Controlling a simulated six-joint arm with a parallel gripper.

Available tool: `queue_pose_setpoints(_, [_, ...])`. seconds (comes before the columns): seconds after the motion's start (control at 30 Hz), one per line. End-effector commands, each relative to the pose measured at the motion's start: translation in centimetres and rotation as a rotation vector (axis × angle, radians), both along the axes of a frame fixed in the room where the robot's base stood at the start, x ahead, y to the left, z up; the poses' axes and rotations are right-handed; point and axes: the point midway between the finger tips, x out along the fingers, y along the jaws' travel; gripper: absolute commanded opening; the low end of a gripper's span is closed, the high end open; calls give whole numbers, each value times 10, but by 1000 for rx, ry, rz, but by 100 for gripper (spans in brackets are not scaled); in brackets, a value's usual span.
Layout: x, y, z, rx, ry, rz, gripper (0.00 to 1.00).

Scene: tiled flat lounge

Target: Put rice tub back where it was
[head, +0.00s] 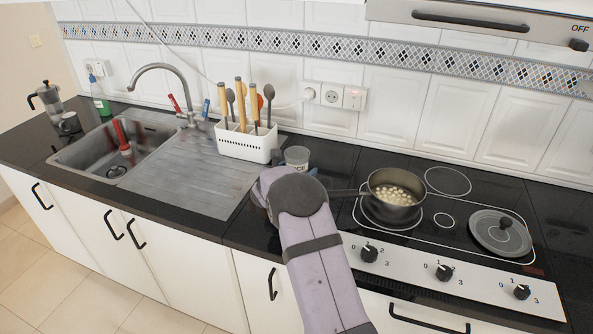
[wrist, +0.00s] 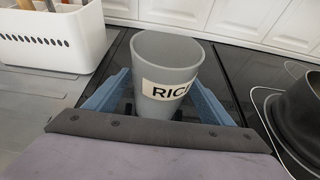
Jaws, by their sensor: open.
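The rice tub (wrist: 167,72) is a grey, open-topped cup with a pale label reading "RIC", the rest cut off from view. It stands upright on the black counter in the wrist view. In the head view the tub (head: 297,158) shows behind my arm, just right of the white utensil holder, its lower part hidden. My gripper (wrist: 165,103) is open, with one blue finger on each side of the tub. I cannot tell whether the fingers touch it.
The white utensil holder (head: 246,147) stands left of the tub. A pot (head: 394,207) with pale pieces inside sits on the hob to the right, its handle pointing toward my arm. A lid (head: 499,233) lies further right. The sink (head: 100,150) and its drainboard (head: 190,175) are at left.

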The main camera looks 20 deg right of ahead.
Motion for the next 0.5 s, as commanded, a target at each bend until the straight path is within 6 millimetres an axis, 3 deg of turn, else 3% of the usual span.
queue_pose_setpoints(0.27, [-4,5,5,0,-1,2,76])
queue_pose_setpoints(0.5, [-25,27,17,1,-2,2,76])
